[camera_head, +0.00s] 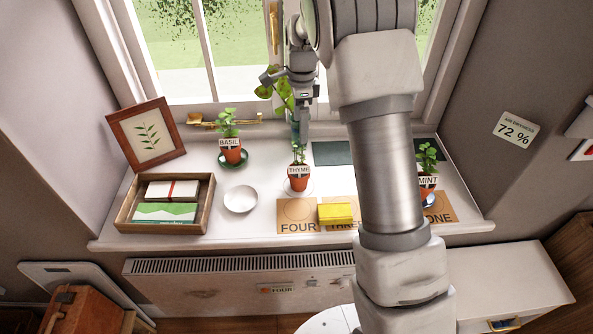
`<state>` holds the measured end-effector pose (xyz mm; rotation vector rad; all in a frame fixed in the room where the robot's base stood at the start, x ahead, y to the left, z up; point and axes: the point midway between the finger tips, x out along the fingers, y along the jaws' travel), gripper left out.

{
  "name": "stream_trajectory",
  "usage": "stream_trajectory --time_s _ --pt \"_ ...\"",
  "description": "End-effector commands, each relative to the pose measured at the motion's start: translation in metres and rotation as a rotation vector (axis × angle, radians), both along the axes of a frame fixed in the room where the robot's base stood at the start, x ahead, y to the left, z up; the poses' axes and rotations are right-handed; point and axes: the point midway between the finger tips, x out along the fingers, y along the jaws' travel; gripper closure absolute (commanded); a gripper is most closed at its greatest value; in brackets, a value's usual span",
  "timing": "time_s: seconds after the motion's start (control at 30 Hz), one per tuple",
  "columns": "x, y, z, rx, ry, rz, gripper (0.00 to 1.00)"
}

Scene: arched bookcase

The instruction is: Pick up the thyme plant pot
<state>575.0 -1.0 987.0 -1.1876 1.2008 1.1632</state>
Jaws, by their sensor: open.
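The thyme pot (299,183) is a small terracotta pot with a white THYME label and a green sprig. It stands upright on a pale saucer on the white windowsill, near the middle. My gripper (299,138) is above and just behind the thyme plant, pointing down. Its fingers are small and partly merged with the leaves. The jaws are open, with no pot between them. I cannot tell whether the fingers touch the sprig.
A basil pot (232,155) stands left on a green saucer, and a mint pot (427,188) right, beside my arm. A white bowl (240,199), wooden tray (206,206), picture frame (146,138) and yellow box (336,214) on numbered cards are nearby. A leafy plant (283,90) is behind my gripper.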

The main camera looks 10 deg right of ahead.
Motion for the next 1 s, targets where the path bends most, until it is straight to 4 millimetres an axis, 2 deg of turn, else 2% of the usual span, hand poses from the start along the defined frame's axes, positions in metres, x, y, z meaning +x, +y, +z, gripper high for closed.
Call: stream_trajectory --time_s 0.03,0.1,0.27,0.37,0.73,0.87,1.0 --pt "0.005 0.000 -0.012 -0.003 0.012 -0.031 0.00" --pt "0.009 0.000 -0.022 -0.004 0.022 -0.066 0.00" --pt "0.013 0.000 -0.036 -0.006 0.031 -0.102 0.00" --pt "0.012 0.000 -0.051 -0.006 0.034 -0.103 0.00" --pt "0.012 0.000 -0.130 -0.006 0.033 -0.101 0.00" --pt "0.012 0.000 -0.146 -0.006 0.031 -0.100 0.00" --pt "0.013 0.000 -0.153 -0.006 0.029 -0.100 0.00"
